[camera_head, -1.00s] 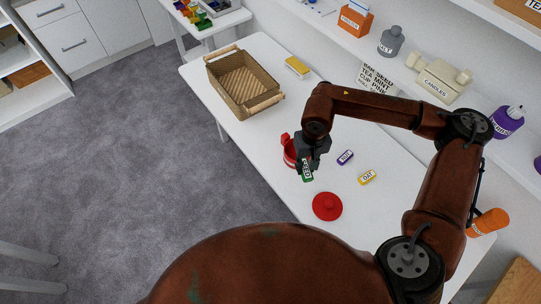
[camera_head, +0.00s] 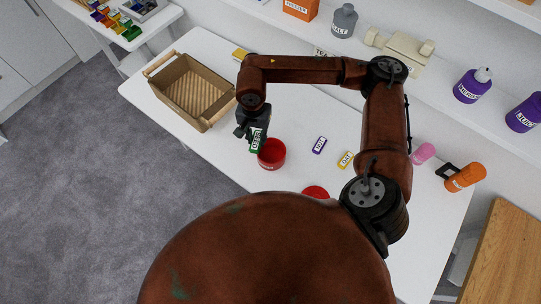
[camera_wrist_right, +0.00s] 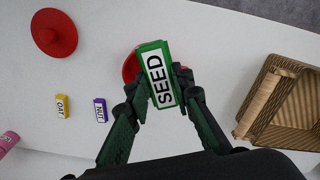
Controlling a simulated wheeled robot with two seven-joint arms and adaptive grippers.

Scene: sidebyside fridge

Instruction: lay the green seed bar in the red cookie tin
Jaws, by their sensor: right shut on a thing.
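The green seed bar (camera_head: 255,145), labelled SEED, is between the fingers of my right gripper (camera_head: 252,133). In the right wrist view the bar (camera_wrist_right: 157,75) faces the camera between the two fingertips (camera_wrist_right: 158,88). The red cookie tin (camera_head: 272,154) stands open on the white table, just right of the bar in the head view. In the wrist view the tin (camera_wrist_right: 130,68) is mostly hidden behind the bar. I cannot tell the exact height of the bar over the table. The red lid (camera_head: 316,191) lies apart from the tin, partly hidden by my body. My left gripper is out of view.
A purple nut bar (camera_head: 319,145) and a yellow oat bar (camera_head: 345,160) lie right of the tin. A wicker basket (camera_head: 175,106) stands at the left. An orange bottle (camera_head: 466,178) and a pink item (camera_head: 424,153) are at the right. A shelf runs along the back.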

